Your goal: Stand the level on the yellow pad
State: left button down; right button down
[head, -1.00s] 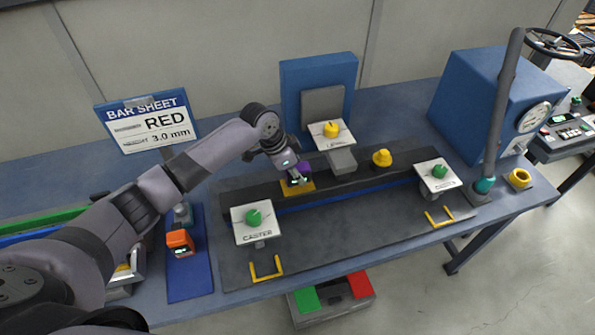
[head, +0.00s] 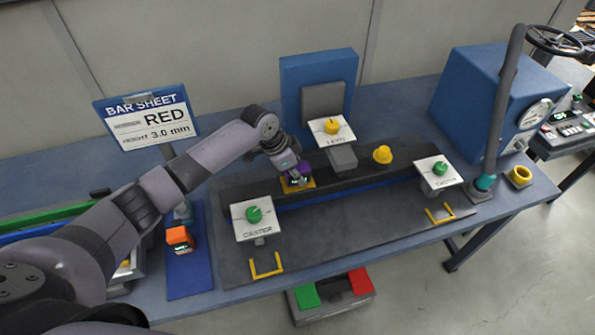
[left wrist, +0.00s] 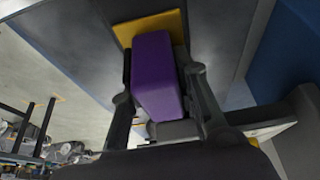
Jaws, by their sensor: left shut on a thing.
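The level, a purple block (left wrist: 155,80), is between the fingers of my left gripper (left wrist: 163,95) in the left wrist view. In the head view my left gripper (head: 294,177) is at the yellow pad (head: 311,184) on the dark bench fixture, and little of the purple level shows behind the fingers. The yellow pad also shows in the left wrist view (left wrist: 147,25), just past the far end of the level. The level looks upright over the pad; I cannot tell whether it touches. My right gripper is out of view.
A white card with a green knob (head: 254,215) stands left of front, and one with a yellow knob (head: 332,127) behind the pad. A yellow dome (head: 382,154) sits to the right. An orange device (head: 179,238) stands on a blue mat (head: 190,278) at left.

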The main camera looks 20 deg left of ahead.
pick_arm(q)
jog(key=shift+f, duration=0.1)
jog(key=c, duration=1.2)
grip_release()
jog(key=shift+a, duration=0.1)
jog(key=v, duration=1.2)
jog(key=shift+s+f, duration=0.1)
